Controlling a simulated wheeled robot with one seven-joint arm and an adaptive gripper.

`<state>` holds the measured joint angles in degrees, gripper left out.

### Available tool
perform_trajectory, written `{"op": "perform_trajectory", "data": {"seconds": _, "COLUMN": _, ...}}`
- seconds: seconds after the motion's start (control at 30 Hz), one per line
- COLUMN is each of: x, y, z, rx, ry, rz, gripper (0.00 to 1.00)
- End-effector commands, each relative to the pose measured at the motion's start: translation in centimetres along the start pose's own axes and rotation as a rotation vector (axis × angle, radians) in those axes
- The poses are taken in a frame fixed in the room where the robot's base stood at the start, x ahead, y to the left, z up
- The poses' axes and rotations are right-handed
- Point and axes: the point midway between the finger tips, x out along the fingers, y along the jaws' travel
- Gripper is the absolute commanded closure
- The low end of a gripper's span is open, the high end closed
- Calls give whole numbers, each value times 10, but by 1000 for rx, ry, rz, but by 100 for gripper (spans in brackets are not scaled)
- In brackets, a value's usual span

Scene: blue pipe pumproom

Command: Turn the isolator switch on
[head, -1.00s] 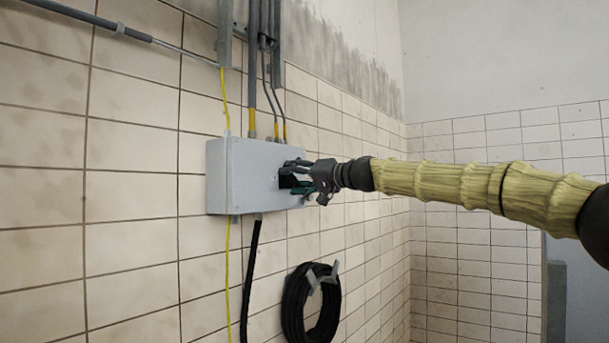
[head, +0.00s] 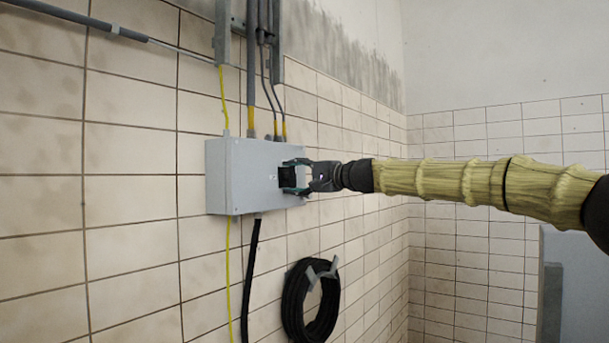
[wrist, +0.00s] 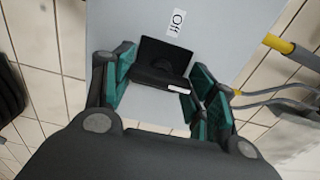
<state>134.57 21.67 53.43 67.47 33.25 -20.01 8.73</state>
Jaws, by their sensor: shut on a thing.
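The isolator switch is a black handle on a black square base (wrist: 162,62), on the front of a grey box (head: 245,178) on the tiled wall. It also shows as a dark patch in the head view (head: 287,187). My gripper (head: 292,180) is at the box front, with its teal finger pads on either side of the handle in the wrist view (wrist: 165,80). It is shut on the handle. A white mark (wrist: 178,89) shows on the handle's near edge. A white "Off" label (wrist: 177,22) is on the box beyond the switch. Contact at the pads is partly hidden.
Grey conduits (head: 252,60) with yellow ends enter the box top. A black cable (head: 249,280) hangs below it, beside a coiled black hose (head: 297,305) on a wall hook. Free room lies to the right of the box along the wall.

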Motion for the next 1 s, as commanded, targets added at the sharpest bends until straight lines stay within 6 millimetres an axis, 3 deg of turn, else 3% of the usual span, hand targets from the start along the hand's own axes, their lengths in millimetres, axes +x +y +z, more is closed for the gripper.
{"op": "perform_trajectory", "data": {"seconds": 0.57, "x": 0, "y": -1, "z": 1, "rx": 37, "ry": -1, "rz": -1, "gripper": 67}}
{"op": "perform_trajectory", "data": {"seconds": 0.6, "x": 0, "y": -1, "z": 1, "rx": 36, "ry": -1, "rz": -1, "gripper": 42}}
{"op": "perform_trajectory", "data": {"seconds": 0.7, "x": 0, "y": -1, "z": 1, "rx": 36, "ry": -1, "rz": -1, "gripper": 24}}
{"op": "perform_trajectory", "data": {"seconds": 1.0, "x": 0, "y": 0, "z": 0, "rx": 36, "ry": 0, "rz": 0, "gripper": 21}}
